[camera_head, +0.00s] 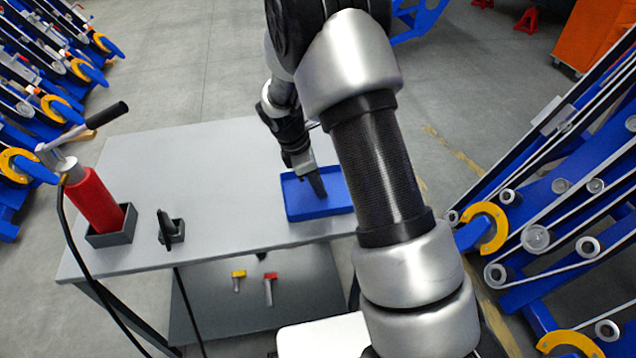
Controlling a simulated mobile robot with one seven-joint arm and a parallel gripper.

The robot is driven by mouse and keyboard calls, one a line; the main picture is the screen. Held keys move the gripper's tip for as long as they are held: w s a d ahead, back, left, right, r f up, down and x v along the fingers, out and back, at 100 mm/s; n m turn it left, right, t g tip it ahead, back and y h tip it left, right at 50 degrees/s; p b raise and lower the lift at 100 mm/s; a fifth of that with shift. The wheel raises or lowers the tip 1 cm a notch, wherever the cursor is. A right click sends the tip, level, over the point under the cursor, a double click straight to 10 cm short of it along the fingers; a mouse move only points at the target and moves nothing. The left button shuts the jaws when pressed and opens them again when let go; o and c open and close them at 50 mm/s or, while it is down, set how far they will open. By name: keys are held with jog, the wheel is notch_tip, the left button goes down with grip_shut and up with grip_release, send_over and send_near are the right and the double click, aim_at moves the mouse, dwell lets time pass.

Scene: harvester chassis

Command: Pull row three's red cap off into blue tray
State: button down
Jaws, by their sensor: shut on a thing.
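The blue tray (334,207) lies on the right part of the grey table. My gripper (318,186) points down over the tray, its dark fingers within the tray's outline. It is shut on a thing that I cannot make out. Whether the fingertips touch the tray floor is unclear. I see no red cap that I can identify, neither in the tray nor on the rows. The right chassis (540,230) carries several rollers and yellow-orange arcs; I cannot tell which row is row three.
A red tool (95,200) with a black handle stands in a grey holder at the table's left. A small black device (168,228) is right of it. Yellow-topped (238,275) and red-topped (270,277) pieces lie on the lower shelf. The table's middle is clear.

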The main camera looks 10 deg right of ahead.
jog(key=c, duration=1.5)
grip_release()
jog(key=shift+f, duration=0.2)
jog(key=p+v, duration=0.2)
jog(key=v, duration=1.5)
jog(key=shift+a+r+p, duration=0.15)
jog(key=shift+r+p, duration=0.05)
jog(key=shift+p, duration=0.1)
jog(key=shift+r, duration=0.1)
jog(key=s+d+r+m+t+y+p, duration=0.1)
jog(key=s+d+r+m+p, duration=0.15)
jog(key=s+r+m, duration=0.4)
jog(key=s+d+r+m+t+y+p, duration=0.1)
jog(key=s+d+r+p, duration=0.15)
jog(key=r, duration=0.75)
jog(key=s+r+m+t+p, duration=0.1)
jog(key=s+r+m+p, duration=0.1)
jog(key=s, duration=0.3)
jog(key=s+d+r+m+t+y+p, duration=0.1)
jog(key=s+r+m+p, duration=0.1)
jog(key=s+r+m, duration=0.2)
jog(key=s+r+m+t+p, duration=0.1)
jog(key=s+r+m+p, duration=0.2)
jog(key=s, duration=0.4)
jog(key=shift+d+r+m+t+y, duration=0.2)
jog(key=shift+r+m+t+y, duration=0.1)
jog(key=shift+r+m, duration=0.35)
